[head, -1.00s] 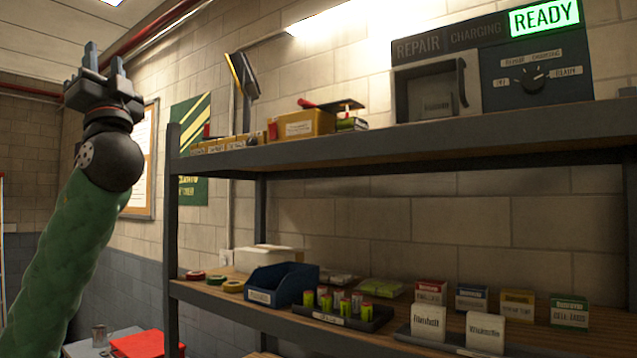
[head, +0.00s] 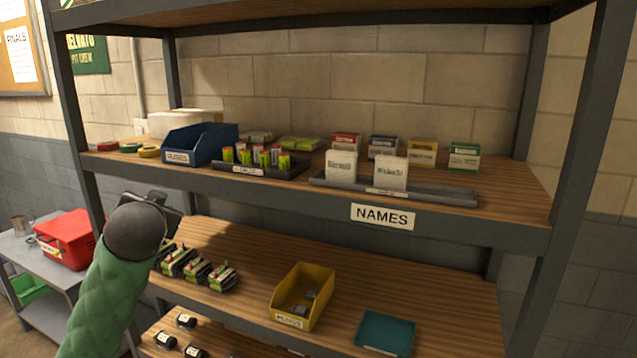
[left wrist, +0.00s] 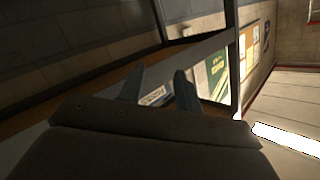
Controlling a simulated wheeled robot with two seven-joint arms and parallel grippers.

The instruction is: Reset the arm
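My left arm, in a green sleeve, comes in from the lower left of the head view. Its gripper (head: 155,198) is in front of the left part of the shelving, partly hidden behind the dark round wrist. In the left wrist view the two fingers (left wrist: 159,88) stand apart with nothing held between them. Beyond them are a shelf edge and a white label. My right gripper is in neither view.
Below are a yellow bin (head: 302,296), a teal pad (head: 385,333) and several small packs. A red bin (head: 66,240) stands on a side table at left.

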